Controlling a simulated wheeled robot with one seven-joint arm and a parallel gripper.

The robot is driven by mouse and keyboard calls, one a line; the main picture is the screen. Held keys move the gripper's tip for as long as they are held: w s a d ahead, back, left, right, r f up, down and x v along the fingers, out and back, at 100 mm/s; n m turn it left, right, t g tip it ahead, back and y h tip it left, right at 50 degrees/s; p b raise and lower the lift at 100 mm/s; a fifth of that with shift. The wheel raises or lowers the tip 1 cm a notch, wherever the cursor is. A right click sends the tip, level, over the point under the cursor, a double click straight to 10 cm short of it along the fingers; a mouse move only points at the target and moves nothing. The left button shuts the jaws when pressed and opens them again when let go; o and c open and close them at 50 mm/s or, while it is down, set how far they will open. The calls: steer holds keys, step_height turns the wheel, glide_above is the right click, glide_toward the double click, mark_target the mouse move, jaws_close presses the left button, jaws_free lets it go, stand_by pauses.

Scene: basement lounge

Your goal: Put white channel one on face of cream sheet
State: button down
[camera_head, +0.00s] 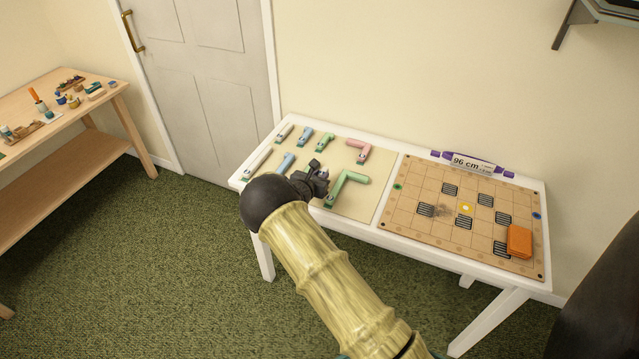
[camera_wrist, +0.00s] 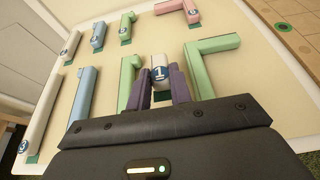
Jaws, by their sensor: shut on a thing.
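The white channel one (camera_wrist: 160,62), a short white piece with a blue disc marked 1, stands between my gripper's dark fingers. My gripper (camera_wrist: 163,88) is shut on it. In the head view, my gripper (camera_head: 320,176) is over the middle of the cream sheet (camera_head: 364,203), which covers the left part of the white table. The channel is mostly hidden there. The sheet also shows in the wrist view (camera_wrist: 155,40). I cannot tell whether the channel touches the sheet or hangs just above it.
A green L-shaped channel (camera_head: 350,179) lies close right of my gripper. A pink channel (camera_head: 361,151), white (camera_head: 257,163), blue (camera_head: 286,163) and other channels lie around on the sheet. A gridded brown board (camera_head: 432,190) with an orange block (camera_head: 519,240) fills the table's right.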

steer(key=shift+f, duration=1.85)
steer(key=c, duration=1.3)
jaws_free()
steer(key=shift+f, duration=0.1)
steer(key=shift+o, duration=0.2)
steer(key=shift+s, duration=0.1)
steer(key=v, duration=1.2)
